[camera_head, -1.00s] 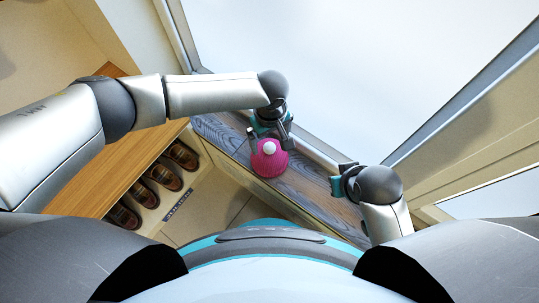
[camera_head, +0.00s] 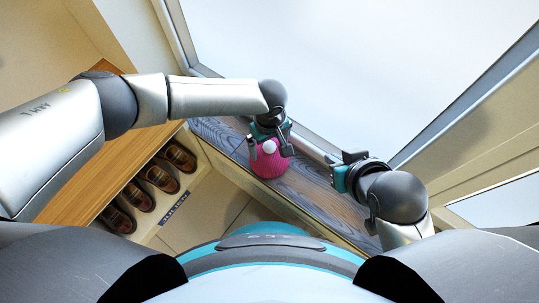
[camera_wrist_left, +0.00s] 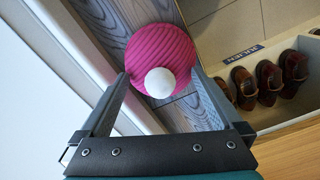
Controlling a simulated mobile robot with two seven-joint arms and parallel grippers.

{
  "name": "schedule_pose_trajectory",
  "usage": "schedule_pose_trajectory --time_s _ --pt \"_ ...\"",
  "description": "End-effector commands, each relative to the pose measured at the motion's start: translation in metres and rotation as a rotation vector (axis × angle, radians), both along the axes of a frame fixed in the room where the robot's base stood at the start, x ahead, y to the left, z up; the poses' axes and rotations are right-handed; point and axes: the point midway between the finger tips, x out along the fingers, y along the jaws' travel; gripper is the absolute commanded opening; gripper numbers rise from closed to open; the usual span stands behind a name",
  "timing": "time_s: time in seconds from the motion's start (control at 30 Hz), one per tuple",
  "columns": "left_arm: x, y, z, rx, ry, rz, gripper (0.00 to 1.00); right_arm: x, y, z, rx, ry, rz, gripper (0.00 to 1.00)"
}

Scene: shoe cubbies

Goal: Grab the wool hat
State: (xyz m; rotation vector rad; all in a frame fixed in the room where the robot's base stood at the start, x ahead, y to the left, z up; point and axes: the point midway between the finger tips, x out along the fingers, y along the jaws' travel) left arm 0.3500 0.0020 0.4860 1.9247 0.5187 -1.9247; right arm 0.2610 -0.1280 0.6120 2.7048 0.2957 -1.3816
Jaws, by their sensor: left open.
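The wool hat (camera_head: 269,164) is pink and ribbed with a white pom-pom, and sits on the grey wooden sill under the window. It also shows in the left wrist view (camera_wrist_left: 150,50), at the top middle. My left gripper (camera_head: 269,147) is over the hat, its fingers open on either side of the pom-pom. In the left wrist view the open fingertips (camera_wrist_left: 160,75) reach the hat's near edge; I cannot tell if they touch it. My right gripper (camera_head: 345,172) is to the right, above the sill and away from the hat; its jaws are hard to make out.
The window frame (camera_head: 315,153) runs close behind the hat. A shoe cubby with a wooden top (camera_head: 110,160) and several brown shoes (camera_head: 157,178) stands at the left. The grey sill (camera_head: 320,195) is bare between the hat and my right gripper.

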Motion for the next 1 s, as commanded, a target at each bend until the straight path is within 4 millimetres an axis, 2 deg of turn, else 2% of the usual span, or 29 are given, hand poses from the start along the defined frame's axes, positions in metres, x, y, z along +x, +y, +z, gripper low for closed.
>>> schedule_pose_trajectory --time_s 0.23,1.0 --pt "0.0001 0.0000 0.0000 0.000 0.000 0.000 1.00 0.0003 0.0007 0.0002 0.002 -0.004 0.001 0.00" --pt "-0.0001 0.0001 -0.0001 0.000 0.000 0.000 0.13 0.0002 0.0003 -0.0002 0.001 -0.003 0.001 0.00"
